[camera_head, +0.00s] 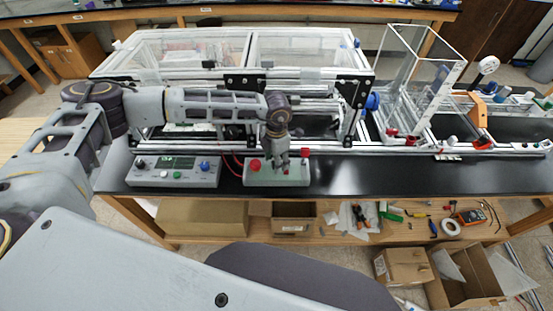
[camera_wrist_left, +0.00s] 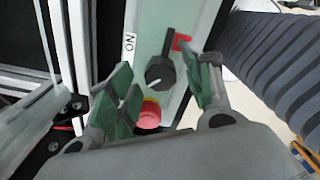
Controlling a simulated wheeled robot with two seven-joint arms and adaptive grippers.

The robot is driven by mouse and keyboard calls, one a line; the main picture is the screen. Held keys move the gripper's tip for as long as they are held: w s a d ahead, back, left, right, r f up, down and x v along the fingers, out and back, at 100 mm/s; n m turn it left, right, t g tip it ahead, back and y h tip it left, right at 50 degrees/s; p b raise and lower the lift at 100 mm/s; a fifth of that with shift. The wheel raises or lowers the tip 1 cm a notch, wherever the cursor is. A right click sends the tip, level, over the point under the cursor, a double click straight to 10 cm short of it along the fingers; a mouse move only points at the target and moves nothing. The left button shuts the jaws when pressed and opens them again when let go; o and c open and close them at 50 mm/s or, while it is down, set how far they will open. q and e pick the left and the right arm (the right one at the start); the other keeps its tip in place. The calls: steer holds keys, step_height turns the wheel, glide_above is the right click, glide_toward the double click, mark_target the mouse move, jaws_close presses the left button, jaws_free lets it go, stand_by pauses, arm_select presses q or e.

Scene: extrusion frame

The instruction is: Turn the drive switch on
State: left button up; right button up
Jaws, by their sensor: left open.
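The drive switch (camera_wrist_left: 160,72) is a black rotary knob with a long handle and a white mark, on a pale green control box (camera_wrist_left: 195,25). The handle points toward a red piece (camera_wrist_left: 181,42) in the left wrist view. An ON label (camera_wrist_left: 129,45) is printed to the left of the knob. My left gripper (camera_wrist_left: 164,68) is open, with one green-padded finger on each side of the knob; I cannot tell whether they touch it. In the head view my left gripper (camera_head: 281,162) hangs over the control box (camera_head: 261,180) and hides the switch. My right gripper is not in view.
A red button (camera_wrist_left: 148,115) with a yellow collar sits beside the knob. A grey control unit with a display (camera_head: 172,172) stands to the left on the black bench top (camera_head: 375,173). The extrusion frame (camera_head: 300,75) stands behind. Bare bench lies to the right.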

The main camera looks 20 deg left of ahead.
arm_select(q)
steer(key=c, duration=1)
